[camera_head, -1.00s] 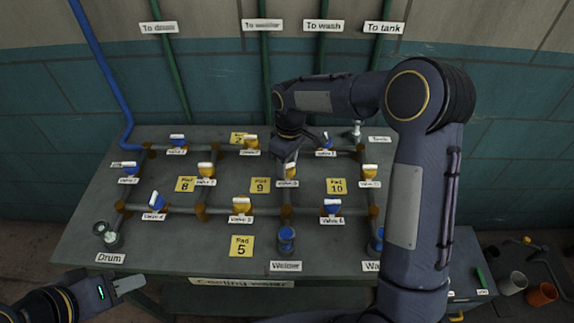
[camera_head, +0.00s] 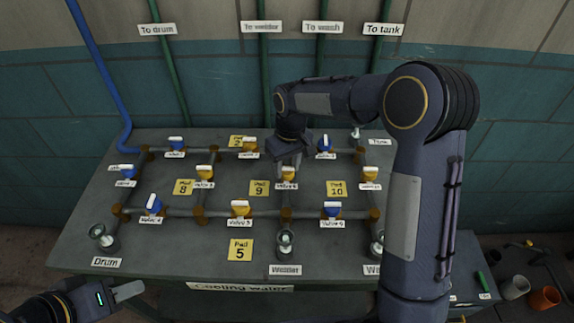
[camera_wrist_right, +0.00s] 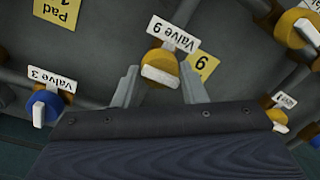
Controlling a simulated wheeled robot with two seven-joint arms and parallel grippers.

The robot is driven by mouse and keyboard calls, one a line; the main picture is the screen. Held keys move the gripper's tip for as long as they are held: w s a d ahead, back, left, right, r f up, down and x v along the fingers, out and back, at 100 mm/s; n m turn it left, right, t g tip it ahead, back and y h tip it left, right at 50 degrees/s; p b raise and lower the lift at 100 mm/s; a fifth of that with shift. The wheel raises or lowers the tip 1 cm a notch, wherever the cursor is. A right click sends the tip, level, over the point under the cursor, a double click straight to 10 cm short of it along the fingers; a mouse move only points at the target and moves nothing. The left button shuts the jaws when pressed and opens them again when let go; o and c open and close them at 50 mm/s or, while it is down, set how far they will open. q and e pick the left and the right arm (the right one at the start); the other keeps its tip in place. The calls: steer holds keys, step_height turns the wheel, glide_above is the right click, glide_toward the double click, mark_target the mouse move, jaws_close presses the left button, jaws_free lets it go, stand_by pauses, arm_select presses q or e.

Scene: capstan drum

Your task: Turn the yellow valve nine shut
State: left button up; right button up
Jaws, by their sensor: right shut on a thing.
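The yellow valve nine (camera_head: 288,173) sits on a pipe near the middle of the bench, below my right gripper (camera_head: 292,162). In the right wrist view, the yellow body and white handle of valve nine (camera_wrist_right: 162,72) lie between the two fingers of my right gripper (camera_wrist_right: 158,90), which is shut on the handle. The handle lies across the gap between the fingers, crosswise to the pipe behind it. Its "Valve 9" label is readable. My left gripper (camera_head: 127,291) is low at the left, off the bench's front edge; its finger opening cannot be made out.
Other yellow and blue valves stand close around, such as a blue valve (camera_head: 332,209) and a yellow valve (camera_head: 240,208). Sight glasses (camera_head: 285,242) line the front. My right arm hides part of the bench's right side. Pots (camera_head: 543,298) stand at the far right.

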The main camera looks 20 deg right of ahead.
mark_target(289, 168)
steer(key=shift+r, duration=0.1)
steer(key=o, duration=1)
steer(key=r, duration=0.7)
steer(key=shift+w+d+r, duration=0.15)
steer(key=shift+d, duration=0.15)
steer(key=shift+r, duration=0.2)
